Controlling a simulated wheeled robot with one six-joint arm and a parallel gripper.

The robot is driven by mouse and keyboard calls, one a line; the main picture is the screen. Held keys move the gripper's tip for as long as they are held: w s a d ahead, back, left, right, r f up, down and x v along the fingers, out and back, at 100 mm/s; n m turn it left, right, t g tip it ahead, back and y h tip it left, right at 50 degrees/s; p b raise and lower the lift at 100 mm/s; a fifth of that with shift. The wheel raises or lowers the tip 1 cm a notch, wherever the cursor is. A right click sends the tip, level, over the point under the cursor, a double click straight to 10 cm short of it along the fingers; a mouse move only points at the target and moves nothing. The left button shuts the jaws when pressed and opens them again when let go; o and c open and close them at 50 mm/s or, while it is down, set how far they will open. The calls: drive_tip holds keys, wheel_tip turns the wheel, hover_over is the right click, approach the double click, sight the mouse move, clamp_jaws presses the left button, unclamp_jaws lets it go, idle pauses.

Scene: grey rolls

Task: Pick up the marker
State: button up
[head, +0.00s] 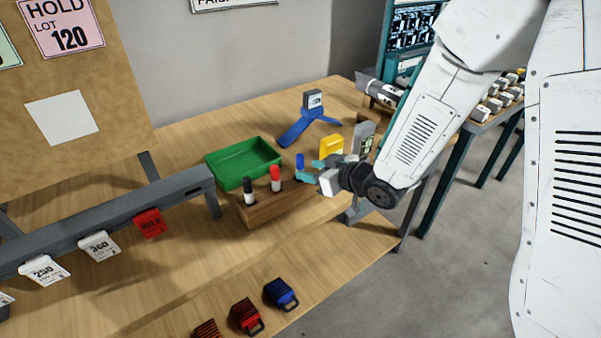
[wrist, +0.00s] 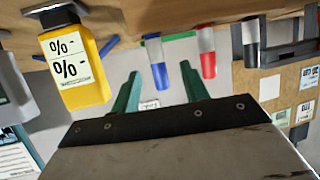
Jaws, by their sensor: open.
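A blue marker (head: 300,162) stands upright beside a red marker (head: 275,178) and a black marker (head: 249,190) in a wooden block (head: 262,211) on the table. My gripper (head: 311,170) is open, with teal fingers just right of the blue marker in the head view. In the wrist view, which looks upside down, the blue marker (wrist: 156,64) appears in the gap between the fingertips of my gripper (wrist: 160,70), somewhat beyond them. The red marker (wrist: 207,52) and black marker (wrist: 250,42) are to the right. Contact with a finger cannot be seen.
A green tray (head: 243,163) lies behind the block. A yellow object (head: 331,146), labelled "%" in the wrist view (wrist: 75,62), stands close behind my gripper. A blue tripod-like stand (head: 310,120) is farther back. A grey rail (head: 110,222) with tags is at left.

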sight(303, 168)
drive_tip(key=x, duration=0.7)
drive_tip(key=shift+w+d+f, duration=0.1)
drive_tip(key=shift+d, duration=0.05)
clamp_jaws()
